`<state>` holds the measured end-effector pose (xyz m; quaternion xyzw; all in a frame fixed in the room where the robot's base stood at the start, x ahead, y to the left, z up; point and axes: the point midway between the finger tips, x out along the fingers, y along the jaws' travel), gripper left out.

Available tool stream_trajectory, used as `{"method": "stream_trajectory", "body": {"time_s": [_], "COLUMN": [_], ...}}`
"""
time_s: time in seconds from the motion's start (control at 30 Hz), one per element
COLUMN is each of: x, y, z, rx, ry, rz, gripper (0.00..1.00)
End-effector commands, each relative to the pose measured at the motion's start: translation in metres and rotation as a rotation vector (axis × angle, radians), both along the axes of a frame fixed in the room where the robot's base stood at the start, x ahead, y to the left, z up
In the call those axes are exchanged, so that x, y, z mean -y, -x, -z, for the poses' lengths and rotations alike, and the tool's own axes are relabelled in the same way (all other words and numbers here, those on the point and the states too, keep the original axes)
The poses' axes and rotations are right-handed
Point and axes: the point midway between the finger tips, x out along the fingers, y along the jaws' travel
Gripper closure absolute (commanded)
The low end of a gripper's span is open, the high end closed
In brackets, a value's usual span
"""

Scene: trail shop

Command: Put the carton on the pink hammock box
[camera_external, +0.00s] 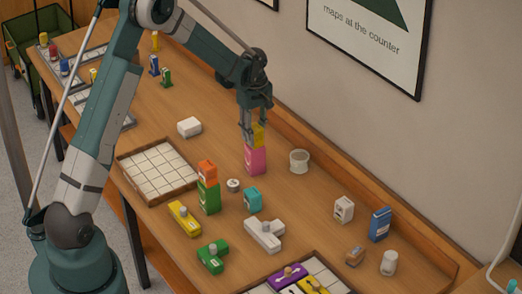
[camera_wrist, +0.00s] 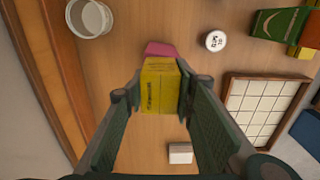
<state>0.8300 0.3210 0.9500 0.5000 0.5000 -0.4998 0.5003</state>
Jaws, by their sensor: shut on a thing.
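The yellow carton (camera_external: 258,134) is between the fingers of my gripper (camera_external: 251,128), which is shut on it. In the wrist view the carton (camera_wrist: 160,85) sits upright between the two fingertips (camera_wrist: 161,92). The pink hammock box (camera_external: 255,161) stands upright on the counter directly under the carton. The carton's lower edge appears to meet the pink box's top; I cannot tell whether they touch or a thin gap is left. In the wrist view only an edge of the pink box (camera_wrist: 160,49) shows past the carton; the rest is hidden.
A white cup (camera_external: 299,162) stands right of the pink box. An orange box (camera_external: 207,170) sits on a green box (camera_external: 209,198), with a small round tin (camera_external: 233,185) and a teal box (camera_external: 252,199) nearby. A tiled tray (camera_external: 158,172) lies left, a white block (camera_external: 189,127) behind it.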

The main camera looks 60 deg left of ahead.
Motion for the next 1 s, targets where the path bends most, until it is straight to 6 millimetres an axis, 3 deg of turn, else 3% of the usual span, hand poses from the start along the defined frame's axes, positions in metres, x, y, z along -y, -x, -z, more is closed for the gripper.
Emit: {"method": "stream_trajectory", "body": {"time_s": [0.03, 0.07, 0.17, 0.67, 1.0], "x": [0.000, 0.000, 0.000, 0.000, 0.000], "y": [0.000, 0.000, 0.000, 0.000, 0.001], "z": [0.002, 0.002, 0.001, -0.003, -0.036], "rx": [0.000, 0.000, 0.000, 0.000, 0.000], "ry": [0.000, 0.000, 0.000, 0.000, 0.000], "rz": [0.000, 0.000, 0.000, 0.000, 0.000], "gripper": [0.87, 0.70, 0.59, 0.59, 0.59]}}
